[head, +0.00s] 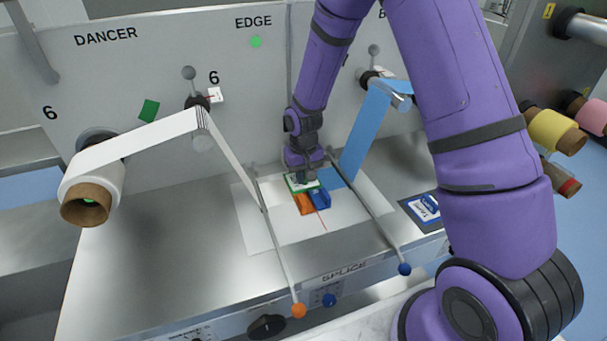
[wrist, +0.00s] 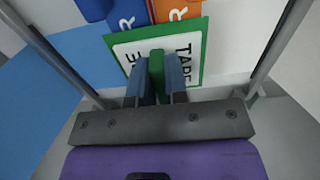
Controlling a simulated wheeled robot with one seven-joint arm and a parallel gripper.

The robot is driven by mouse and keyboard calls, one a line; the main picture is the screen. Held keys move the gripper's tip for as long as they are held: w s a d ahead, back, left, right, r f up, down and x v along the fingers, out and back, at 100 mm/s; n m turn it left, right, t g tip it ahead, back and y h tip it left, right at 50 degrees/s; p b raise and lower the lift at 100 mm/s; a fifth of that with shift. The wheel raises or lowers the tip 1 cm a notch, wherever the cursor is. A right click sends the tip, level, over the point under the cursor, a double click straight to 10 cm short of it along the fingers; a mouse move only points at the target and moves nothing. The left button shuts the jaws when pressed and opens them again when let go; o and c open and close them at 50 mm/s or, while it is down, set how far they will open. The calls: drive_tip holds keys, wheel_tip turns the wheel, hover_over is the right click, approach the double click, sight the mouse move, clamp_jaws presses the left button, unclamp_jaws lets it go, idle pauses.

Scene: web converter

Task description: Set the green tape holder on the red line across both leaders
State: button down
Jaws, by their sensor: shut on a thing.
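The green tape holder (head: 301,183) is a green-edged plate with a white label and an upright green grip. In the wrist view the holder (wrist: 192,62) shows part of the word TAPE. My gripper (head: 303,172) is shut on the green grip; its fingers (wrist: 158,78) stand on both sides of it. The orange leader (head: 303,204) and the blue leader (head: 321,199) lie side by side, and the holder covers part of both in the picture. I cannot tell whether it touches them. The thin red line (head: 322,222) shows on the white splice plate; its far part is hidden.
Two slim rods, one with an orange knob (head: 298,310) and one with a blue knob (head: 404,268), flank the plate. A white web (head: 150,137) and a blue web (head: 363,130) hang left and right. A dark card (head: 424,211) lies right of the plate.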

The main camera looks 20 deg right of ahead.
drive_tip(key=shift+f, duration=0.5)
drive_tip(key=c, duration=1.1)
unclamp_jaws()
drive_tip(key=shift+o, duration=0.2)
wheel_tip(320, 180, up, 11)
drive_tip(key=shift+s+r, duration=0.1)
drive_tip(key=shift+r, duration=0.05)
drive_tip(key=s+d+r+t, duration=0.1)
drive_tip(key=s+d+r, duration=0.1)
drive_tip(key=s+r, duration=0.6)
drive_tip(key=s+d+r+t, duration=0.25)
drive_tip(key=s+r, duration=0.25)
drive_tip(key=r, duration=0.6)
drive_tip(key=s+d+r+t, duration=0.1)
drive_tip(key=s+r, duration=0.2)
drive_tip(key=s, duration=0.5)
drive_tip(key=s+d+r, duration=0.1)
drive_tip(key=s+r, duration=0.3)
drive_tip(key=s, duration=0.5)
drive_tip(key=shift+d+t, duration=0.2)
drive_tip(key=shift+t, duration=0.15)
